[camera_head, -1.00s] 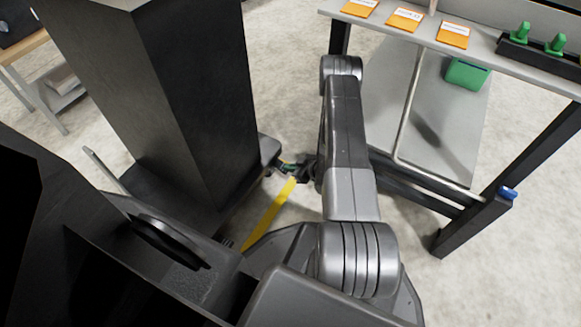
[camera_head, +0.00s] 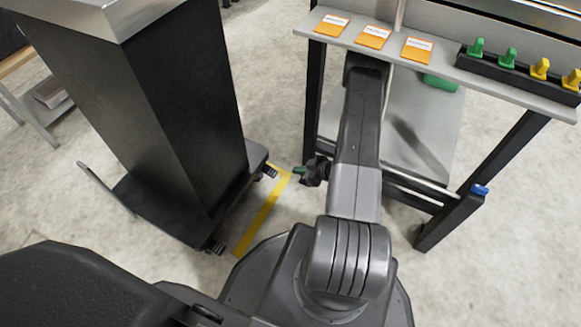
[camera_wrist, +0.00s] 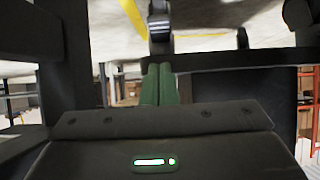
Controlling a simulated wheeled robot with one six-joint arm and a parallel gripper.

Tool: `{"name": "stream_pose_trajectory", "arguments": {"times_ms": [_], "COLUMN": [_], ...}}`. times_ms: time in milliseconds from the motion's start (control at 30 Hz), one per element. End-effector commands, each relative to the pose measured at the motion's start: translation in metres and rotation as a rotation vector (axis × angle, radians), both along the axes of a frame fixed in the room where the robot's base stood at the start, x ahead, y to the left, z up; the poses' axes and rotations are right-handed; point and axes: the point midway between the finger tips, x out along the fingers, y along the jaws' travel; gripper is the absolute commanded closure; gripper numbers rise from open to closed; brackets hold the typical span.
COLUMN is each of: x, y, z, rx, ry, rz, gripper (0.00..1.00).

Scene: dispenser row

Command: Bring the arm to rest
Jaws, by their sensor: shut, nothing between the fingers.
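My gripper (camera_head: 300,171) is low beside the shelf rack, at the left of my arm in the head view. Its green fingertips point left, toward the dark cabinet. In the wrist view the green fingers (camera_wrist: 159,85) are together with nothing between them. My arm (camera_head: 358,150) reaches forward from the base, its elbow end by the rack's top shelf edge. Whether the arm touches the shelf cannot be told.
A tall dark cabinet (camera_head: 185,100) on a wheeled base stands left. The rack's top shelf (camera_head: 440,62) holds orange cards (camera_head: 372,37) and a black holder (camera_head: 500,68) with green and yellow pegs. A yellow floor stripe (camera_head: 262,212) runs between; bare floor shows there.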

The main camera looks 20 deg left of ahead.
Motion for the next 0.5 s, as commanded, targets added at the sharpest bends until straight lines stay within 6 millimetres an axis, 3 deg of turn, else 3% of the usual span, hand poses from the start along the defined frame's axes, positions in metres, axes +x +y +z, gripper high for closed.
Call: {"name": "stream_pose_trajectory", "arguments": {"times_ms": [133,500], "x": [-0.0005,-0.0011], "y": [-0.0088,-0.0102], "z": [0.0046,0.0046], "rx": [0.0,0.0], "ry": [0.0,-0.001], "rz": [-0.001,0.001], "gripper": [1.0,1.0]}}
